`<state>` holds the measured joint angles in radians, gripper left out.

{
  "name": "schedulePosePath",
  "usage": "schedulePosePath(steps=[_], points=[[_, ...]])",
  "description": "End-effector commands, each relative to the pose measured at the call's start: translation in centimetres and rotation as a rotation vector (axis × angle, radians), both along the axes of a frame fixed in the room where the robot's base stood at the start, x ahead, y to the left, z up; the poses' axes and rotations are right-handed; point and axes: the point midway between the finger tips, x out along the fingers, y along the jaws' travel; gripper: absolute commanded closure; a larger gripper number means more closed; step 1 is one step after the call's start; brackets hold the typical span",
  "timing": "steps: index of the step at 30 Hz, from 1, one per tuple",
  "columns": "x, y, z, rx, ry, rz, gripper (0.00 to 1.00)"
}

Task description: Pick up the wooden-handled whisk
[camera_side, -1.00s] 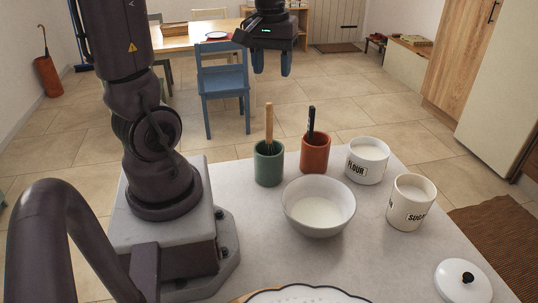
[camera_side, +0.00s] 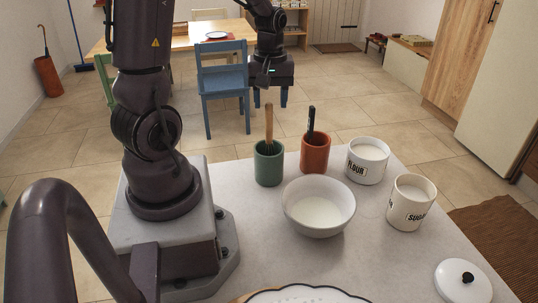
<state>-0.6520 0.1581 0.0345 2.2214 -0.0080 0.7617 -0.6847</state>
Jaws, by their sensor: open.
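The wooden-handled whisk (camera_side: 269,122) stands in a green cup (camera_side: 268,165) at the back of the counter, its brown handle pointing up and its lower end hidden inside the cup. My gripper (camera_side: 270,98) is open and empty, fingers pointing down. In the picture its fingers flank the top of the whisk handle, one on each side. I cannot tell from this view how far in front of or behind the handle they are.
A terracotta cup (camera_side: 315,155) with a black-handled utensil (camera_side: 311,121) stands just right of the green cup. A white bowl (camera_side: 319,207), a flour canister (camera_side: 367,162) and a sugar canister (camera_side: 409,203) stand nearby. A white lid (camera_side: 463,283) lies at front right.

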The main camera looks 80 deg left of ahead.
Motion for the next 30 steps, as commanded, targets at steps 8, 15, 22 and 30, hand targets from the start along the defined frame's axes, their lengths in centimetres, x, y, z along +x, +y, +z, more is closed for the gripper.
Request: schedulePosePath(steps=[8, 15, 22, 30], points=[[-0.4, -0.1, -3.7, -0.003, 0.003, 0.000, 0.51], [-0.3, -0.1, -3.9, 0.000, 0.000, 0.000, 0.51], [-0.3, -0.1, -3.8, 0.000, 0.000, 0.000, 0.99], [-0.3, -0.1, -3.8, 0.000, 0.000, 0.000, 1.00]])
